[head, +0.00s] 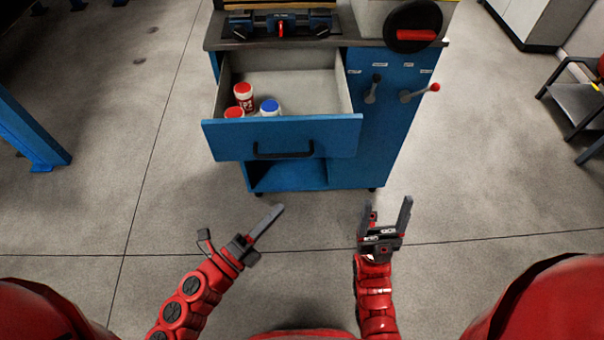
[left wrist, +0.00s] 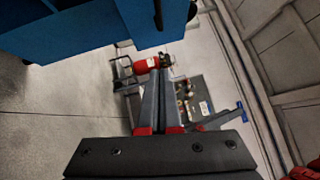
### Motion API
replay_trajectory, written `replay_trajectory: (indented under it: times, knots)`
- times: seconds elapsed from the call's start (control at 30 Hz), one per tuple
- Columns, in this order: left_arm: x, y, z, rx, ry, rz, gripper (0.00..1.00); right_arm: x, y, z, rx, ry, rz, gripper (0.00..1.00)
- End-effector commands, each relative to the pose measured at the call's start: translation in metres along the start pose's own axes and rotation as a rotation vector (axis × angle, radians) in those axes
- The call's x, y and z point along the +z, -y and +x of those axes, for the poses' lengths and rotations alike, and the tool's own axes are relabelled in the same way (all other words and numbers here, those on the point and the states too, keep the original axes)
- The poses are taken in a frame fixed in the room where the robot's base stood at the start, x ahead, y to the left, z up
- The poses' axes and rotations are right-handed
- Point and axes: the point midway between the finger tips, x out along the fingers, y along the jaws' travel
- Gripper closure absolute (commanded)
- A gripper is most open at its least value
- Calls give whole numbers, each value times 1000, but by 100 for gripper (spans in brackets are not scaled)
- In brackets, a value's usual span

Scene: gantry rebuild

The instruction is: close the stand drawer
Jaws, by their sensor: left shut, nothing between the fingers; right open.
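The stand drawer (head: 282,137) is pulled out of the blue stand (head: 385,110). Its blue front has a black bar handle (head: 283,150). Inside stand two jars with red lids (head: 243,95) and one with a blue lid (head: 270,107). My left gripper (head: 278,210) is shut and empty, in front of and below the drawer front, apart from it. It also shows in the left wrist view (left wrist: 160,85), with blue panels at the upper left. My right gripper (head: 388,208) is open and empty, in front of the stand, to the right of the drawer.
A vise (head: 280,24) sits on the stand top, beside a machine with a black wheel (head: 412,26). Two levers (head: 419,92) stick out from the stand's right front. Blue legs (head: 30,135) stand at the left and a dark rack (head: 580,100) at the right. The floor between is clear.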

Motion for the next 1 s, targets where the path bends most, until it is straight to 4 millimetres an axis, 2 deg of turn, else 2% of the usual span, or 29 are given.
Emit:
replay_trajectory:
  times: [0.27,0.6,0.73,1.0]
  knots:
    - [-2,4,38,-8,-10,-2,100,0,0,1,0,0,0,28]
    - [-3,6,98,-9,-8,-6,100,-1,0,7,0,0,0,28]
    - [15,6,112,-8,-3,-3,100,-2,-1,12,0,0,0,28]
    - [27,3,123,-5,-3,-8,100,-2,-1,14,0,0,0,28]
